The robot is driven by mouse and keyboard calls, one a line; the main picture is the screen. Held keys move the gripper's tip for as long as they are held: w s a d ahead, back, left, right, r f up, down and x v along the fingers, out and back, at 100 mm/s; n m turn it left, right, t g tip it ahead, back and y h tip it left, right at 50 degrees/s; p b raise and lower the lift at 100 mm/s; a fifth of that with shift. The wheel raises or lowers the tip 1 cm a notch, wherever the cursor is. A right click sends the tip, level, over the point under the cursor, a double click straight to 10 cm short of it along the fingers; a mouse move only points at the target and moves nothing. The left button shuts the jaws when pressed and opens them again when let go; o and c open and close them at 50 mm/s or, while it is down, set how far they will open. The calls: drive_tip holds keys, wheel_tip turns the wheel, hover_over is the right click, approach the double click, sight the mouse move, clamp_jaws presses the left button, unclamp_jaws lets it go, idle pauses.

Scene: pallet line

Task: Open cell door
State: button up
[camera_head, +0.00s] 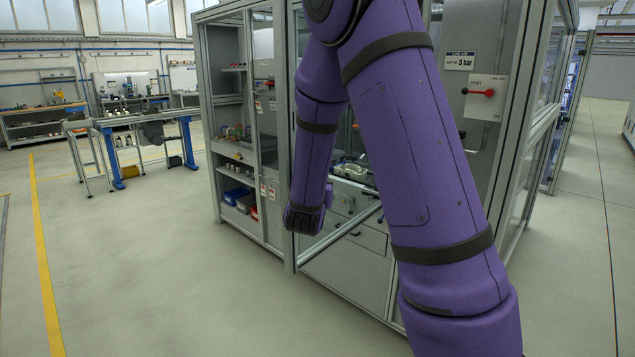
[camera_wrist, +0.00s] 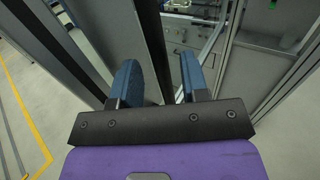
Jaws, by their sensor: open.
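The cell (camera_head: 208,110) is a tall enclosure with grey metal framing and clear panels. A grey upright (camera_head: 290,150) stands at its front corner, and a slanting rail (camera_head: 345,232) runs up and right from its foot. My arm hides much of this front, so I cannot tell which frame is the door or how far it stands open. In the wrist view my gripper (camera_wrist: 160,75) is open, with two blue fingers apart. A dark upright bar (camera_wrist: 148,45) shows between the fingers; contact cannot be told. In the head view the fingers are hidden.
Shelves with bins (camera_head: 240,200) stand at the left. The floor (camera_head: 150,270) in front is clear.

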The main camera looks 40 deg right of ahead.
drive_tip(key=v, duration=0.8)
drive_tip(key=shift+s, duration=0.15)
drive_tip(key=shift+a, duration=0.15)
